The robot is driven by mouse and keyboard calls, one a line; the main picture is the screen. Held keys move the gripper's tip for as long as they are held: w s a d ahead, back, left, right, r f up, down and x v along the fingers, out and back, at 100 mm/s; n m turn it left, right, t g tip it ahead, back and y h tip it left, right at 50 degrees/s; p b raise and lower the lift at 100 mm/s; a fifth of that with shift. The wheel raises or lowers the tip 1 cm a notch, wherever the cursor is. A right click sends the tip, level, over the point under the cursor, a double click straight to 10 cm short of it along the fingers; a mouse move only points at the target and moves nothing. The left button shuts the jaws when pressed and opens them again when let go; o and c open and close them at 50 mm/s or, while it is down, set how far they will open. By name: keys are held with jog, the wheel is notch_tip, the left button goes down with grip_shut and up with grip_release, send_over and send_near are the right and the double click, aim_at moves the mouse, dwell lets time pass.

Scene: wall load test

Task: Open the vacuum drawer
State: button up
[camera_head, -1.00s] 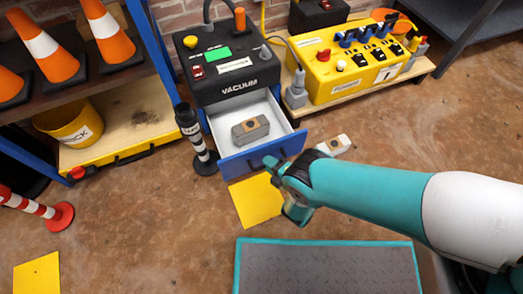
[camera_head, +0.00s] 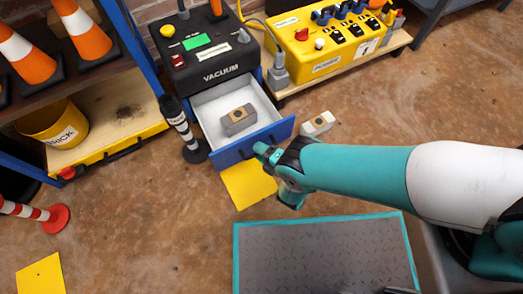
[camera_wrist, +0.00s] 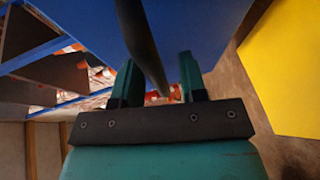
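The vacuum drawer (camera_head: 226,155) has a blue front and white inside. It is pulled out of the black VACUUM unit (camera_head: 205,50), with a grey block (camera_head: 238,120) with a tan centre inside it. My gripper (camera_head: 262,150) is at the right half of the drawer's front. In the wrist view, the two teal fingers of my gripper (camera_wrist: 158,82) are apart, with a dark bar (camera_wrist: 140,40), seemingly the drawer handle, between them. The blue drawer front (camera_wrist: 220,30) is close beyond. Gaps show beside the bar, so the fingers do not look closed on it.
A striped post (camera_head: 180,125) stands close left of the drawer. A pale block (camera_head: 318,124) lies on the floor to its right. A yellow floor sheet (camera_head: 247,184) lies below the drawer, and a grey mat (camera_head: 325,260) nearer me. A shelf with cones (camera_head: 80,30) is at left.

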jog(key=shift+s+d+r+p, duration=0.1)
jog(key=shift+s+d+p, duration=0.1)
jog(key=shift+p, duration=0.1)
jog(key=s+d+f+n+g+h+p, duration=0.1)
jog(key=s+d+f+p, duration=0.1)
jog(key=s+d+p, duration=0.35)
jog(key=s+d+f+g+p, duration=0.1)
jog(key=s+d+f+p, duration=0.15)
jog(key=s+d, duration=0.5)
notch_tip(320, 180, up, 8)
jog(key=w+m+t+y, duration=0.1)
jog(key=w+t, duration=0.1)
jog(key=shift+a, duration=0.25)
jog(key=shift+w+f, duration=0.1)
jog(key=shift+f, duration=0.05)
